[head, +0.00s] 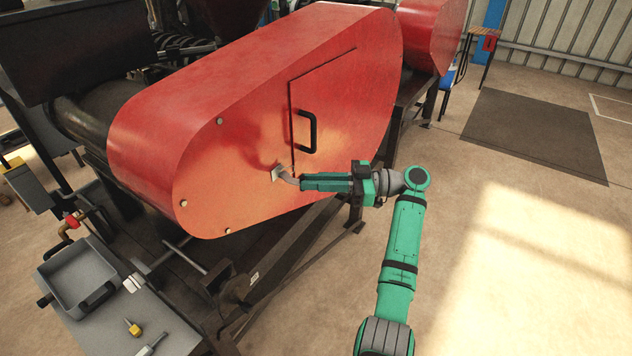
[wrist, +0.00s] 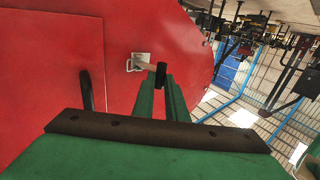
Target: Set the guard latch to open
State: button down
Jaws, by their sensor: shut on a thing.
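The red guard (head: 250,130) of the press carries a panel with a black handle (head: 309,130); the handle also shows in the wrist view (wrist: 86,90). The guard latch (head: 277,173) is a small pale plate with a lever beside the panel's lower left corner. In the wrist view the latch plate (wrist: 137,62) and its pale lever show ahead of my fingers. My gripper (head: 301,182) is at the latch, its green fingers shut on the lever. In the wrist view my gripper (wrist: 160,76) has the lever's dark end between its fingertips. The panel looks closed against the guard.
A grey side table (head: 165,325) with a grey tray (head: 60,292) and a yellow-handled tool (head: 133,327) stands at the lower left. The press's dark frame (head: 290,255) runs below the guard. The floor to the right is open, with a dark mat (head: 535,135).

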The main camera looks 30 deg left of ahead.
jog(key=shift+f, duration=0.1)
jog(key=c, duration=1.9)
grip_release()
jog(key=shift+o, duration=0.7)
jog(key=shift+w, duration=0.15)
jog(key=v, duration=1)
jog(key=shift+d, duration=0.25)
jog(key=shift+w+f, duration=0.1)
